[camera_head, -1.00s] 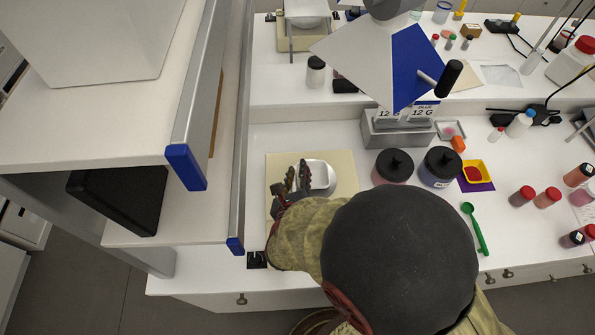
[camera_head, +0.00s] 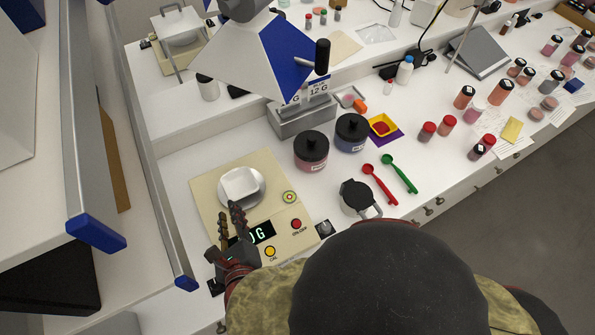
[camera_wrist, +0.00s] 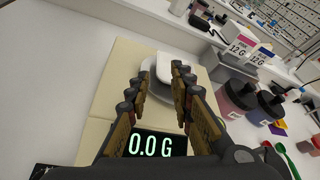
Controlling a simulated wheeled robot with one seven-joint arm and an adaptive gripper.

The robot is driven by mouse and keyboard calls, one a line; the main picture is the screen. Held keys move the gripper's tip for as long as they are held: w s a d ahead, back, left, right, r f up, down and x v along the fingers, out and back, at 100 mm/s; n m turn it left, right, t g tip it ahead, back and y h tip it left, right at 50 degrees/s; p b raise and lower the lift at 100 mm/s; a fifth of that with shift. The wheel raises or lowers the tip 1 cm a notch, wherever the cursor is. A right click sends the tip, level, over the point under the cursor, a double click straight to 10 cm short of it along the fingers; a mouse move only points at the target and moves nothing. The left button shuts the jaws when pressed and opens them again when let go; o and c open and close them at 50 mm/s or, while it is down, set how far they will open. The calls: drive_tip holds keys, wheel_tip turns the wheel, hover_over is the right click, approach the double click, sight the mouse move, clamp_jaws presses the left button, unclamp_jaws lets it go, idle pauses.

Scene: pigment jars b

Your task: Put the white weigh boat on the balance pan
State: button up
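The white weigh boat (camera_head: 240,183) rests on the round pan (camera_head: 259,195) of the beige balance (camera_head: 208,193). In the wrist view the boat (camera_wrist: 163,66) shows beyond and between my fingertips, partly hidden by them. My gripper (camera_head: 230,212) is at the near side of the pan, with its two fingers apart and nothing visible held between them. The fingers (camera_wrist: 161,74) frame the boat in the wrist view; I cannot tell whether a tip touches it. The balance display (camera_wrist: 151,145) reads 0.0 G.
Two dark-lidded jars (camera_head: 311,150) (camera_head: 351,132) stand right of the balance. A black-lidded container (camera_head: 358,198), a red spoon (camera_head: 379,184) and a green spoon (camera_head: 400,174) lie nearer the front. A shelf post (camera_head: 97,235) rises at left. A grey block (camera_head: 302,121) stands behind.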

drive_tip(key=w+d+r+m+g+h, duration=0.1)
drive_tip(key=w+d+r+m+h, duration=0.35)
drive_tip(key=d+m, duration=0.4)
drive_tip(key=w+d+r+m+g+h, duration=0.1)
drive_tip(key=w+d+r+m+h, duration=0.35)
drive_tip(key=d, duration=0.65)
drive_tip(key=s+d+r+m+g+h, duration=0.1)
drive_tip(key=d+m+g, duration=0.1)
drive_tip(key=d+m, duration=0.4)
drive_tip(key=s+d+m+g+h, duration=0.1)
drive_tip(key=s+d+m+g, duration=0.15)
drive_tip(key=d+m, duration=0.4)
drive_tip(key=s+d+r+m+y, duration=0.2)
drive_tip(key=r+m, duration=0.3)
drive_tip(key=m, duration=0.5)
drive_tip(key=s+d+r+m+g+y, duration=0.1)
drive_tip(key=s+r+m+y, duration=0.3)
drive_tip(key=m, duration=0.6)
drive_tip(key=shift+s+d+r, duration=0.25)
drive_tip(key=shift+d+r, duration=0.3)
drive_tip(key=shift+d, duration=0.05)
drive_tip(key=shift+f, duration=0.1)
